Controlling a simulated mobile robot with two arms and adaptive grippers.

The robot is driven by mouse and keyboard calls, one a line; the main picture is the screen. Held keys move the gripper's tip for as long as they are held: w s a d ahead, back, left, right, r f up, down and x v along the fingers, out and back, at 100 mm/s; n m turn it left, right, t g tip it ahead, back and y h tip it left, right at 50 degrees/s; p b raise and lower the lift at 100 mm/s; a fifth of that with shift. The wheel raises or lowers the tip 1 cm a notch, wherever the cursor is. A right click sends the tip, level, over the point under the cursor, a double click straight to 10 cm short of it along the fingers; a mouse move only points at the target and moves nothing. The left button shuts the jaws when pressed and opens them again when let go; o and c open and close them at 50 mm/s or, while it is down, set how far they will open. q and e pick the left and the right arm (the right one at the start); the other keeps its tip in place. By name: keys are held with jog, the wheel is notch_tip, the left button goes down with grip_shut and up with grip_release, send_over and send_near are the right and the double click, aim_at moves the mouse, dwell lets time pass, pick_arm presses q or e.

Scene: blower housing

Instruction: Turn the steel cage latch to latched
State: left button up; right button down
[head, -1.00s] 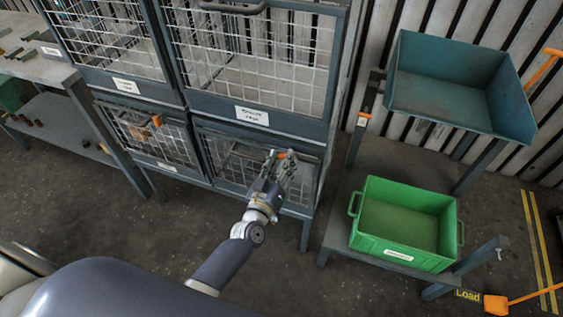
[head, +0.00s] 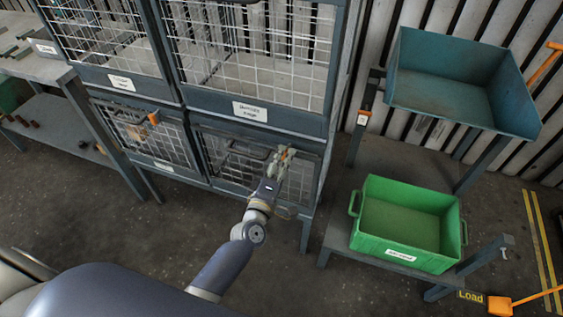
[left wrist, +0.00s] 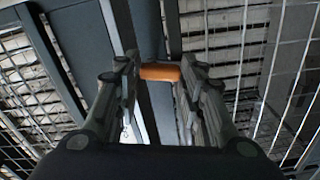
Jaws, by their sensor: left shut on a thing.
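The orange latch handle (head: 290,152) is on the front of the lower right cage (head: 212,150) in the head view. In the left wrist view the orange handle (left wrist: 160,72) lies across between my two fingers, in front of a dark frame post. My left gripper (head: 284,158) is shut on this handle. The gripper covers most of the latch, so its exact angle is hard to tell. My right gripper is not in view.
Another orange latch (head: 153,118) is on the lower left cage. A green bin (head: 400,252) stands on a low shelf at right, below a teal tray (head: 460,105). A workbench (head: 60,72) is at left. Open floor lies in front of the cages.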

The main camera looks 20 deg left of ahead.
pick_arm(q)
jog(key=shift+d+n+b, duration=0.1)
jog(key=shift+n+b, duration=0.2)
jog(key=shift+n, duration=0.9)
jog(key=o, duration=1)
jog(key=shift+o, duration=0.2)
jog(key=s, duration=1.2)
jog(key=shift+a, duration=0.2)
jog(key=shift+f, duration=0.15)
